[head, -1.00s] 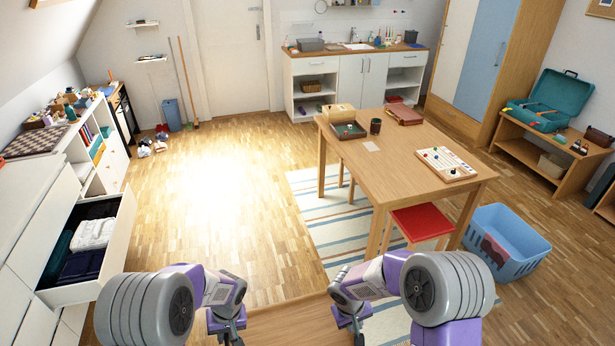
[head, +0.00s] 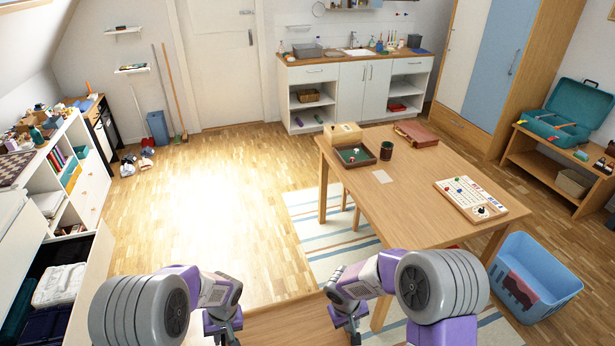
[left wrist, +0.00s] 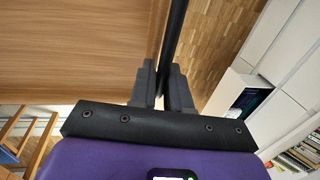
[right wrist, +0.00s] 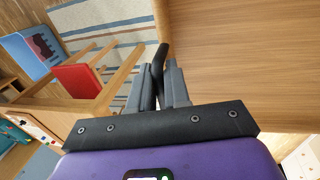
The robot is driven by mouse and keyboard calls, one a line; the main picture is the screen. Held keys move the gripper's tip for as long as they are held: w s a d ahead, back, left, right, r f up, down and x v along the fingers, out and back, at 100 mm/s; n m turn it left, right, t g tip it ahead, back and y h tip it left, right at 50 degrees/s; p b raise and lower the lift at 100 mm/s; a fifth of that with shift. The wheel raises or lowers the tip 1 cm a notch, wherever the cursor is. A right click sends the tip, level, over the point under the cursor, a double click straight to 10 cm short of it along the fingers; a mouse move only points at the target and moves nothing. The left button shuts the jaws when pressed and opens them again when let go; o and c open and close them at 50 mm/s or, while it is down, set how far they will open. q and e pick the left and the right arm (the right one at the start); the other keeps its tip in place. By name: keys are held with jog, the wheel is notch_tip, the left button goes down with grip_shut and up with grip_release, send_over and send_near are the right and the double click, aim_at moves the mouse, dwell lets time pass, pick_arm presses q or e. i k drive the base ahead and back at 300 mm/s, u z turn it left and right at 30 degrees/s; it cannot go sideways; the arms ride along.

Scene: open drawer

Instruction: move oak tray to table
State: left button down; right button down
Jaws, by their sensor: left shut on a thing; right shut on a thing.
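The oak tray (head: 285,324) is a flat wooden board at the bottom of the head view, partly cut off by the frame edge. It spans between my two grippers. My left gripper (head: 224,328) is shut on a black handle at the tray's edge; the tray's wood (left wrist: 70,55) fills much of the left wrist view. My right gripper (head: 348,322) is shut on the opposite black handle (right wrist: 160,58), beside the wood surface in the right wrist view. The table (head: 405,205) stands ahead and to the right, beyond the tray.
On the table are a dark green-lined tray (head: 357,155), a box (head: 345,134), a dark cup (head: 385,151), a brown case (head: 415,133) and a game board (head: 470,198). The table's front middle is bare. A blue basket (head: 530,278) stands right; an open drawer (head: 88,275) juts out left.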

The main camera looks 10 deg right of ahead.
aim_at(402, 201)
jog(key=i, duration=3.45)
jog(key=z, duration=3.05)
jog(key=i, duration=0.35)
jog(key=u, duration=0.05)
